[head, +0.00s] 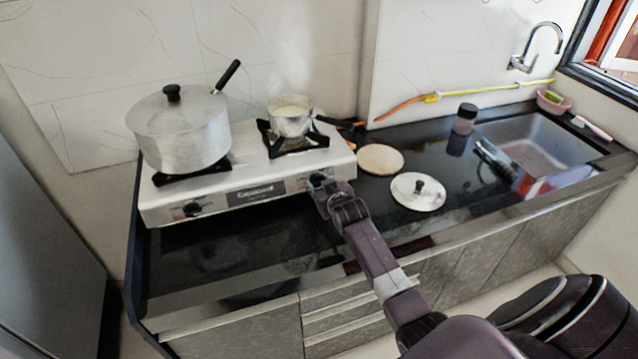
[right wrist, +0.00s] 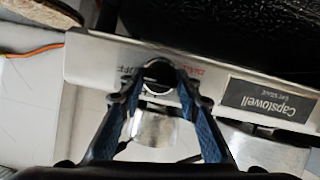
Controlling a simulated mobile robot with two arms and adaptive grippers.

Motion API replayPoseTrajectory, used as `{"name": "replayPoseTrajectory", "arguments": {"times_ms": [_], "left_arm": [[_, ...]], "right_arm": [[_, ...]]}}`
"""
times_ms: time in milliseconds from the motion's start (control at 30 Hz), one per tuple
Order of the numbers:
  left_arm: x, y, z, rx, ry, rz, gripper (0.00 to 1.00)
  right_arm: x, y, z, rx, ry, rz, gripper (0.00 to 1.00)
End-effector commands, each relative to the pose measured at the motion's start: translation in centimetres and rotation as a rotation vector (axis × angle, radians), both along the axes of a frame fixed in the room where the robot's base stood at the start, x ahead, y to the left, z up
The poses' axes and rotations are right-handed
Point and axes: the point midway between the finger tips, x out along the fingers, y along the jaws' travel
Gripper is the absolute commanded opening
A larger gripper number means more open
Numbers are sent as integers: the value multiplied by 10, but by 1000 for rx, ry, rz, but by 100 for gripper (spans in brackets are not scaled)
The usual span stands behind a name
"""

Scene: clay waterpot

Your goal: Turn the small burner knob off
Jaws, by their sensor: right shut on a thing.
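A two-burner stove (head: 242,187) stands on the black counter. Its right knob is covered by my right gripper (head: 322,187) in the head view. In the right wrist view the round black knob (right wrist: 158,73) sits between the two fingertips of my right gripper (right wrist: 160,82), which is shut on it. The left knob (head: 193,209) is free. A small pot (head: 290,117) with pale contents and a dark handle sits on the right burner. A large lidded pot (head: 183,135) stands on the left burner. My left gripper is not in view.
A round wooden board (head: 381,158) and a lid (head: 417,193) lie right of the stove. A dark-capped jar (head: 465,118) stands near the sink (head: 545,138). A yellow and orange hose (head: 465,94) runs along the wall. The counter's front left is clear.

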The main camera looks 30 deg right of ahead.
Motion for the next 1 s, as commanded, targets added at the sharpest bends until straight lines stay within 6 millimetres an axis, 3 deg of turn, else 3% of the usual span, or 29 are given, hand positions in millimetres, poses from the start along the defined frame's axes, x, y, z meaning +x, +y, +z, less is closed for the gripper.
{"name": "replayPoseTrajectory", "arguments": {"times_ms": [100, 133, 267, 667, 1000], "left_arm": [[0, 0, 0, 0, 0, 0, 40], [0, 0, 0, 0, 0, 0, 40], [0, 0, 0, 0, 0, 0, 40], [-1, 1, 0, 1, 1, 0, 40], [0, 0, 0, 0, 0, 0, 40]], "right_arm": [[-2, 0, -4, 3, 9, -1, 6], [-2, 0, -5, 3, 9, -1, 34], [-1, 1, -3, 2, 7, 0, 48], [-5, 2, 0, 0, 2, 1, 48], [-48, 13, 19, -1, 3, 0, 48]]}}
